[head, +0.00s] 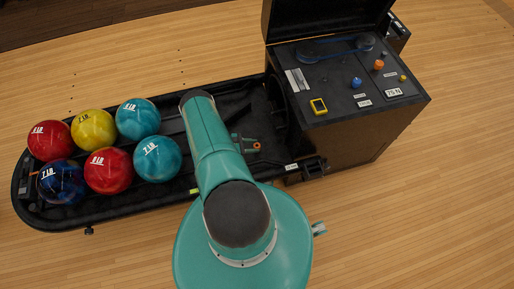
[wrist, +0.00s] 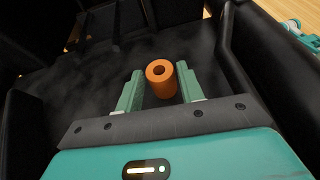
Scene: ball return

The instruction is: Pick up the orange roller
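The orange roller (wrist: 162,80) is a short cylinder with a dark hole in its end. In the wrist view it stands between the tips of my gripper's two green fingers (wrist: 160,88), close to both, with a narrow gap showing toward their bases. The fingers look open around it; contact at the tips is unclear. In the head view the roller (head: 257,146) is a small orange ring beside my gripper (head: 247,142), over the black ball return (head: 215,103). My arm hides part of that area.
Several coloured bowling balls (head: 108,170) fill the left part of the return. A black console (head: 335,90) with knobs and a raised panel stands at the right. In the wrist view, dark walls (wrist: 265,65) rise around the black bed (wrist: 60,90).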

